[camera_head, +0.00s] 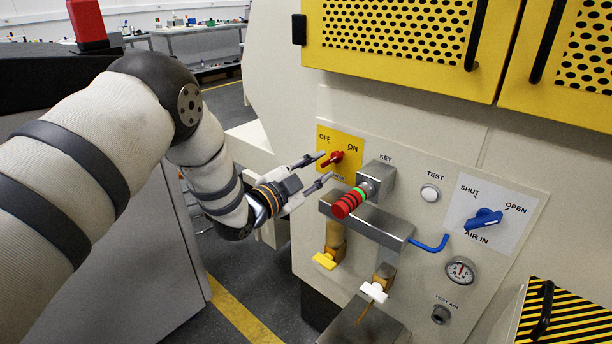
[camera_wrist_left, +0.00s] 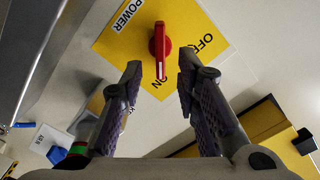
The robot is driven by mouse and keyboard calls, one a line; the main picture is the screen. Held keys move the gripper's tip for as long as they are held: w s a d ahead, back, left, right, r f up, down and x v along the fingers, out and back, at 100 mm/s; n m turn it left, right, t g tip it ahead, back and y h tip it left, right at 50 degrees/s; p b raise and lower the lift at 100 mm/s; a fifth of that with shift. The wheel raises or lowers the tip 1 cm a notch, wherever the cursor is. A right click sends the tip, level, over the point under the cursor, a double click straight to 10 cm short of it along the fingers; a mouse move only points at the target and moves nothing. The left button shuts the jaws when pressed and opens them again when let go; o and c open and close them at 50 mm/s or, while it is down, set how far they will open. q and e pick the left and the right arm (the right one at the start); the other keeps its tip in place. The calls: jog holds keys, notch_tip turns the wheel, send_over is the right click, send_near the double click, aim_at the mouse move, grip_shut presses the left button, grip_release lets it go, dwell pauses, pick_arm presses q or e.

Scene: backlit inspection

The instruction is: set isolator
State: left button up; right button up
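The isolator is a red rotary knob (camera_head: 336,157) on a yellow plate (camera_head: 325,137) marked OFF and ON. Its handle slants up toward the ON mark in the head view. In the wrist view the red knob (camera_wrist_left: 160,50) has its lower end, with a pale line, near the ON mark. My left gripper (camera_head: 326,166) is open in front of the plate, with one fingertip on each side of the knob. In the wrist view the spread fingers (camera_wrist_left: 158,75) have the knob just beyond their tips, with gaps on both sides. No contact shows. My right gripper is out of view.
Right of the plate are a key block (camera_head: 378,177) with a red-and-green ringed knob (camera_head: 349,203), a test button (camera_head: 430,193), a blue air valve handle (camera_head: 484,219) and a gauge (camera_head: 460,271). The ringed knob juts out close below the gripper. Yellow perforated doors (camera_head: 400,83) hang above.

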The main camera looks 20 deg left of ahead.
pick_arm(q)
jog(key=v, duration=0.6)
jog(key=shift+s, duration=0.35)
jog(key=shift+a, duration=0.1)
jog(key=s+f+n+g+y, duration=0.4)
jog(key=s+f+n+g, duration=0.45)
jog(key=s+f, duration=1.15)
jog(key=s+f+n+g, duration=0.1)
jog(key=s+f+g, duration=0.1)
jog(key=s, duration=0.8)
jog(key=s+f+n+g+y, duration=0.1)
jog(key=s+g, duration=0.4)
jog(key=s, duration=0.5)
jog(key=s+f+n+g+y+p, duration=0.1)
jog(key=s+f+n+g, duration=0.2)
jog(key=s, duration=0.7)
jog(key=shift+g, duration=0.55)
jog(key=shift+s, duration=0.1)
